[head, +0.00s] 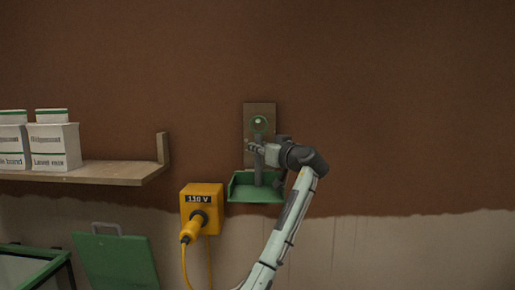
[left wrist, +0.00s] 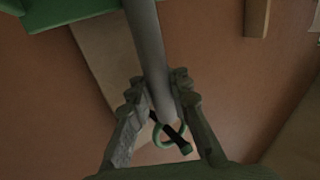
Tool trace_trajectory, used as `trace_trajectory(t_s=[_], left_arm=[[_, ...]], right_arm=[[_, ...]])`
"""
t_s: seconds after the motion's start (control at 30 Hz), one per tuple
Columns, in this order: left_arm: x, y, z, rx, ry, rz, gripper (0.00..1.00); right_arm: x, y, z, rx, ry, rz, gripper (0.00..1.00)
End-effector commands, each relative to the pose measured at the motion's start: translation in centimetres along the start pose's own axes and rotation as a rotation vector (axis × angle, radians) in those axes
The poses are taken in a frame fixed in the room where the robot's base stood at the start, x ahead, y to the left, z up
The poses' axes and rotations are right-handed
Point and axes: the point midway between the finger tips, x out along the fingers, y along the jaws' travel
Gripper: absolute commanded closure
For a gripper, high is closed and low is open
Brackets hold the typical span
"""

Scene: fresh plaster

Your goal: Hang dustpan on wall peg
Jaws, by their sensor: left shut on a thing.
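The dustpan has a green pan (head: 256,194) hanging down, with a grey handle rising from it. The handle (left wrist: 150,45) also shows in the left wrist view, with a green ring (left wrist: 158,139) at its end. My left gripper (head: 257,148) is shut on the handle, a finger on each side (left wrist: 163,88). A wooden board (head: 260,108) on the wall bears the peg (head: 260,123), just above the gripper. In the left wrist view a dark peg with a green tip (left wrist: 186,149) crosses the ring; I cannot tell whether it passes through. My right gripper is not in view.
A yellow 110 V box (head: 202,193) with plug and cable is at lower left of the pan. A wooden shelf (head: 110,172) with white boxes (head: 53,146) is at the left. A green panel (head: 117,262) stands below. The wall at the right is clear.

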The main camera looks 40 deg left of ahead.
Motion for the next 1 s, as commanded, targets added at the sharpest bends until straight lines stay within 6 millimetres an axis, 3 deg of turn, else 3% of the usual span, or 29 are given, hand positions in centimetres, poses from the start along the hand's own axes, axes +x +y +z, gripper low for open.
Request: trace_trajectory(t_s=[0.07,0.1,0.3,0.67,0.77,1.0], left_arm=[[0.0,0.0,-0.1,-0.001,0.001,0.000,1.00],[0.0,0.0,-0.1,-0.001,0.001,0.000,0.81],[0.0,0.0,0.0,0.000,0.001,0.000,0.57],[-0.5,0.1,0.1,0.001,0.000,0.001,0.57],[-1.7,0.1,0.1,0.000,0.000,0.004,0.57],[-6.8,0.1,0.1,-0.001,-0.001,0.005,0.57]], right_arm=[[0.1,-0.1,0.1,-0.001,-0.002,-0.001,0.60],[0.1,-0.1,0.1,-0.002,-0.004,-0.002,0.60],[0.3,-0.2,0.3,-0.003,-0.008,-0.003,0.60],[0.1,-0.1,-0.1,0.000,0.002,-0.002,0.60],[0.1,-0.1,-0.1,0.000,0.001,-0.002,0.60],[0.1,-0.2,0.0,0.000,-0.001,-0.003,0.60]])
